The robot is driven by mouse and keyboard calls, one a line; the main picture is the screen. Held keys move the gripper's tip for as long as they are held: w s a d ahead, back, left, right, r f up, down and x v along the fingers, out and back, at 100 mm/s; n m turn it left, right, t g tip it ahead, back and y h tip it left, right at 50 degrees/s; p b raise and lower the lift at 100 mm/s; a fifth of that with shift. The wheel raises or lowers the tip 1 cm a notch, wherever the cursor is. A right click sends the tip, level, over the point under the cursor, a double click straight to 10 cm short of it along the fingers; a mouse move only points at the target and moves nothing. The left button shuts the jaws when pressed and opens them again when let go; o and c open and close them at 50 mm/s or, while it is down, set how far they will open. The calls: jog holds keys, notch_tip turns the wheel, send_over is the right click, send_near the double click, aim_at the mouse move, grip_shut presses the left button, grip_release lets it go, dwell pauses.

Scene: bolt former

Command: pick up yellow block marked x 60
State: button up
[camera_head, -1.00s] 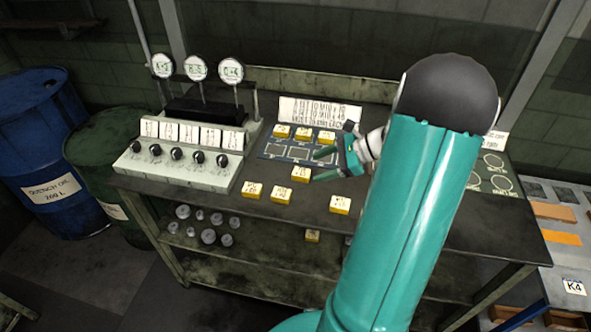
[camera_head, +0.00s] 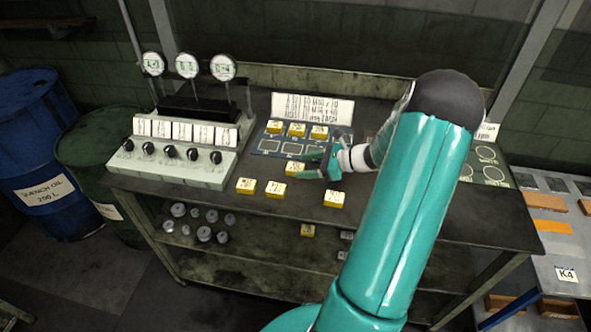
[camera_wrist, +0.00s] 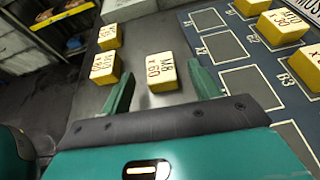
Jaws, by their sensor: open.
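A yellow block with a white top marked "x 60" (camera_wrist: 161,72) lies on the bare tabletop, and it also shows in the head view (camera_head: 293,169). My gripper (camera_wrist: 161,80) is open, with one green finger on each side of this block in the wrist view. The block shows in the gap between the fingers, apart from both, and it is not gripped. In the head view my gripper (camera_head: 308,166) reaches in from the right, its fingers at the block's right side. I cannot tell the exact height of the fingers above the table.
Two similar blocks, one near (camera_wrist: 103,68) and one farther (camera_wrist: 109,37), lie left in the wrist view. A dark panel (camera_wrist: 222,49) with outlined squares lies right, holding several yellow blocks. A control box (camera_head: 175,160) stands left on the table. Another block (camera_head: 334,199) lies near the front edge.

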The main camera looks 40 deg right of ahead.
aim_at(295, 167)
jog(key=x, duration=0.4)
jog(key=shift+w+f, duration=0.1)
jog(key=c, duration=1.1)
